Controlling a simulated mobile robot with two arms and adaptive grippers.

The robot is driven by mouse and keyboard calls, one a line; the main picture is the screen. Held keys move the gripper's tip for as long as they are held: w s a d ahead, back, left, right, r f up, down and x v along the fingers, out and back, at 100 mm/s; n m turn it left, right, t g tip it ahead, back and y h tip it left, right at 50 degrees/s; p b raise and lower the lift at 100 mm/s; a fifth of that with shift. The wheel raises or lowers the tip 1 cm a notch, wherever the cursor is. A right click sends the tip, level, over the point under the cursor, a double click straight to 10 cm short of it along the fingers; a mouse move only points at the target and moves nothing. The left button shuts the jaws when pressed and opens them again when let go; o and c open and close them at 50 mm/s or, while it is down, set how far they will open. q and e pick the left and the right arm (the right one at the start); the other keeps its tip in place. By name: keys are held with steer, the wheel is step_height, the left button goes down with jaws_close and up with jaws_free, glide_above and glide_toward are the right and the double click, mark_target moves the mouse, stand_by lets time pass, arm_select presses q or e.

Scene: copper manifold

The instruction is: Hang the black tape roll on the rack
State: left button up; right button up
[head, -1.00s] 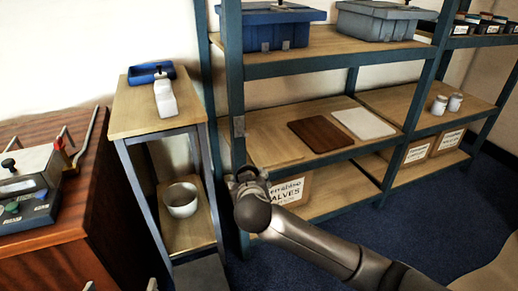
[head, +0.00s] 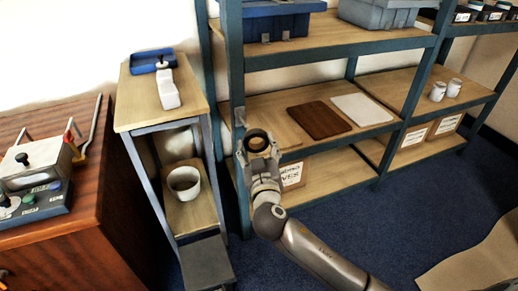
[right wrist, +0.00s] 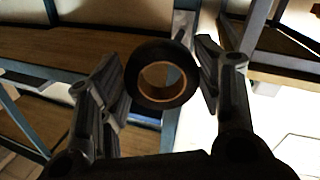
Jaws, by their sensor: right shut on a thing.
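The black tape roll (head: 258,131) is a dark ring with a tan inner core. My right gripper (head: 258,156) is shut on it and holds it up in front of the shelving rack (head: 234,80). In the right wrist view the roll (right wrist: 136,82) sits between the two fingers (right wrist: 162,88), its hole facing the camera. The roll looks apart from the plate; the exact gap in depth cannot be told. My left gripper is not in view.
The rack's shelves hold blue and grey bins, a brown board (head: 319,119), a white board (head: 361,110), white jars and cardboard boxes. A narrow stand (head: 128,105) with a white bottle and a pot (head: 184,182) is left of the post.

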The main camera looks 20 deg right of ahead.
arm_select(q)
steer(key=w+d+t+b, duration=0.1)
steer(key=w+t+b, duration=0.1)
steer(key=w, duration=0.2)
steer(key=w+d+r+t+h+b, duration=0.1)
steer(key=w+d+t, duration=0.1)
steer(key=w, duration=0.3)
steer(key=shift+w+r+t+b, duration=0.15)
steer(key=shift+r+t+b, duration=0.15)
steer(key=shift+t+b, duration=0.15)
arm_select(e)
steer(key=w+f, duration=0.2)
steer(key=w, duration=0.8)
steer(key=shift+a, duration=0.2)
stand_by(1.0)
steer(key=shift+w, duration=0.1)
steer(key=o, duration=1.1)
